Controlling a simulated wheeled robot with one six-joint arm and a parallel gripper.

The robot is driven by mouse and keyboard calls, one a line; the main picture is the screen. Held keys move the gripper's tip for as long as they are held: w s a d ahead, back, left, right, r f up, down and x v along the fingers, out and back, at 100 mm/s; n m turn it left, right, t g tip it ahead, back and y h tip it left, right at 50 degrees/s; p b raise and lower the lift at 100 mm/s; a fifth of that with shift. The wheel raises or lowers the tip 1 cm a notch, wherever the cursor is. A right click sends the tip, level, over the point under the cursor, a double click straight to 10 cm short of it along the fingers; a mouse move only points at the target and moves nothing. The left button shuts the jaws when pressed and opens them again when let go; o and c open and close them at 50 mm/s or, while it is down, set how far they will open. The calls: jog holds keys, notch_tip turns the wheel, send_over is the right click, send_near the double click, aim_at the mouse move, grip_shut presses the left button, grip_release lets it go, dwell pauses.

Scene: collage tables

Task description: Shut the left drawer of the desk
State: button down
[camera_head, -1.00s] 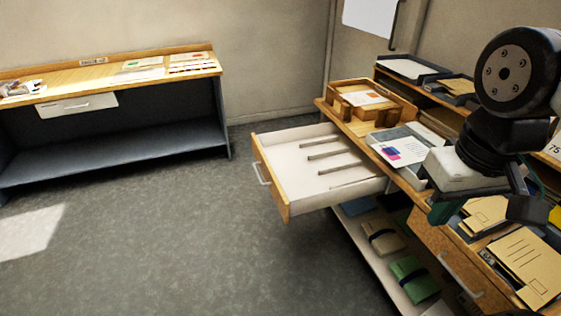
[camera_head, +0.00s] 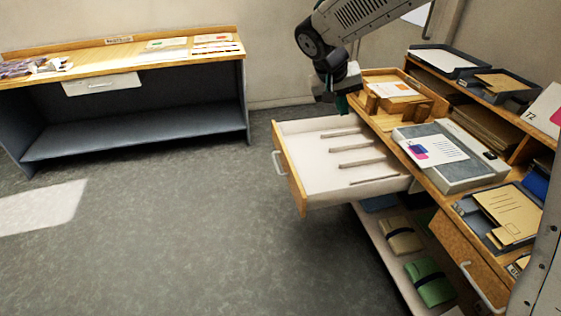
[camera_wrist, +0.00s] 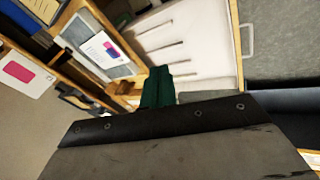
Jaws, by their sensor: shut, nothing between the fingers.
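The left drawer (camera_head: 291,176) of the desk (camera_head: 428,178) is pulled far out, showing its white inside with thin dividers and a pale handle (camera_head: 279,163) on its wooden front. It also shows in the wrist view (camera_wrist: 205,62), with its front at the right. My gripper (camera_head: 341,104) is above the drawer's far side, near the desk's far end. Its green fingers (camera_wrist: 158,88) are shut and empty. I see no contact with the drawer, and the exact gap cannot be told.
A wooden organizer (camera_head: 415,106) stands on the desk beside my gripper. A grey box with a printed sheet (camera_head: 437,151) and trays with envelopes lie nearer. A shelf below holds a green bundle (camera_head: 430,281). The floor left of the drawer is clear. Another desk (camera_head: 130,140) stands at the back left.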

jog(key=w+a+f+t, duration=0.1)
jog(key=w+a+f, duration=0.7)
jog(key=a+f, duration=0.4)
jog(key=n+t, duration=0.2)
send_near(278, 169)
jog(key=w+d+f, duration=0.2)
jog(key=w, duration=0.1)
jog(key=w+d+f, duration=0.1)
jog(key=w+f, duration=0.1)
jog(key=shift+w+d, duration=0.1)
jog(key=shift+d, duration=0.15)
jog(key=shift+w+d, duration=0.1)
jog(key=shift+d, duration=0.3)
